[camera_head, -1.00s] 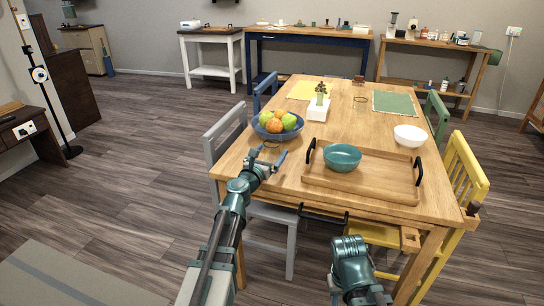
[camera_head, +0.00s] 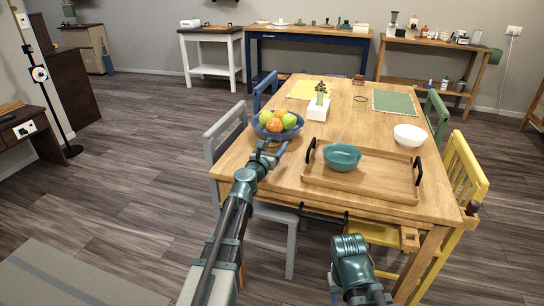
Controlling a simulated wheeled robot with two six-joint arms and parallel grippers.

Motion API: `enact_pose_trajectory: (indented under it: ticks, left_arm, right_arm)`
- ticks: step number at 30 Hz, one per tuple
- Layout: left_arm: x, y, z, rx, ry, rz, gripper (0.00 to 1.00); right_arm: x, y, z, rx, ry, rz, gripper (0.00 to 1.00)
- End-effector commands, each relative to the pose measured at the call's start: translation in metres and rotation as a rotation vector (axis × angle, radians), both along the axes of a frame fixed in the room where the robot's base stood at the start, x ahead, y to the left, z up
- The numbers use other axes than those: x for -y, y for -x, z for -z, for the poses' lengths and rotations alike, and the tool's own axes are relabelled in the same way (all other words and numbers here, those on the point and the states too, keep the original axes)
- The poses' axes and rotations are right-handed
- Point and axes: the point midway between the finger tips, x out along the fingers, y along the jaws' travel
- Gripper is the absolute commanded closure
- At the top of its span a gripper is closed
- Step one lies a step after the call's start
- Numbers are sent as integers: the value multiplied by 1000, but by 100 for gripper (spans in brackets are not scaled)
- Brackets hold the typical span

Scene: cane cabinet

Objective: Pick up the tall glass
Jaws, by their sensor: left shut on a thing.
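My left gripper (camera_head: 274,149) is at the near left of the wooden table, just in front of the fruit bowl. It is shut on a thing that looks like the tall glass. The glass is clear, and only a faint dark outline shows between the fingers, so its height and tilt cannot be told. My right arm shows at the bottom, in front of the table, but its gripper is not in view.
A blue bowl of fruit (camera_head: 263,133) stands close behind my left gripper. A wooden tray (camera_head: 375,185) with a teal bowl (camera_head: 342,157) is to its right. A white bowl (camera_head: 410,136), white planter (camera_head: 318,111) and thin dark ring (camera_head: 360,99) are farther back.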

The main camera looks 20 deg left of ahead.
Motion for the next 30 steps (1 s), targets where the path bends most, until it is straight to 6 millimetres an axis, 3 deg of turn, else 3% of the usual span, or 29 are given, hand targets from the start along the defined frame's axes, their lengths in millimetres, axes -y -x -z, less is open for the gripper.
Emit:
enact_pose_trajectory:
  ticks: [3, 17, 30]
  left_arm:
    - [0, 0, 0, 0, 0, 0, 100]
    - [0, 0, -5, 0, 0, 0, 100]
    - [-2, 0, -38, 0, 0, 3, 100]
  right_arm:
    - [0, 0, 0, 0, 0, 0, 62]
    - [0, 0, -5, 0, -1, 0, 62]
    - [-1, 0, -38, -1, -4, 1, 62]
